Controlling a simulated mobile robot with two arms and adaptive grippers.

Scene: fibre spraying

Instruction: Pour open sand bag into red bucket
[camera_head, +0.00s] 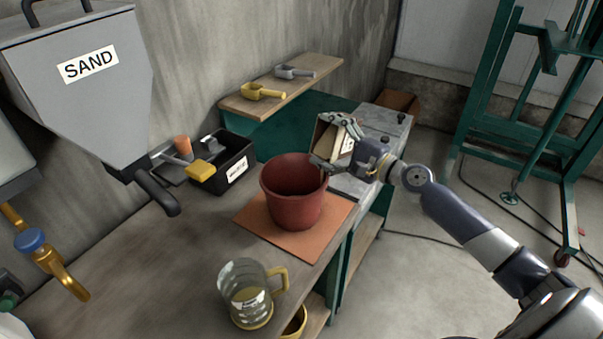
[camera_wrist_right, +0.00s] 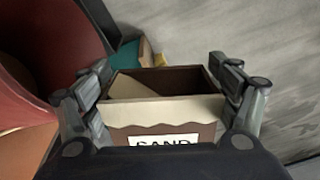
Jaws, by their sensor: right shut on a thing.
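The red bucket (camera_head: 293,196) stands upright on an orange-brown mat (camera_head: 257,224) on the worktop, and part of it shows at the left of the right wrist view (camera_wrist_right: 50,45). My right gripper (camera_head: 340,146) is shut on the open sand bag (camera_head: 323,139), just right of the bucket's rim. In the right wrist view the bag (camera_wrist_right: 168,108), labelled SAND, sits between the two fingers with its open top showing and pale sand inside. The bag looks tilted toward the bucket. I cannot tell whether sand is falling. My left gripper is not in view.
A measuring jug (camera_head: 246,292) stands at the worktop's front. Two scoops rest on a wooden shelf (camera_head: 282,82). A grey SAND hopper (camera_head: 90,85) hangs at left.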

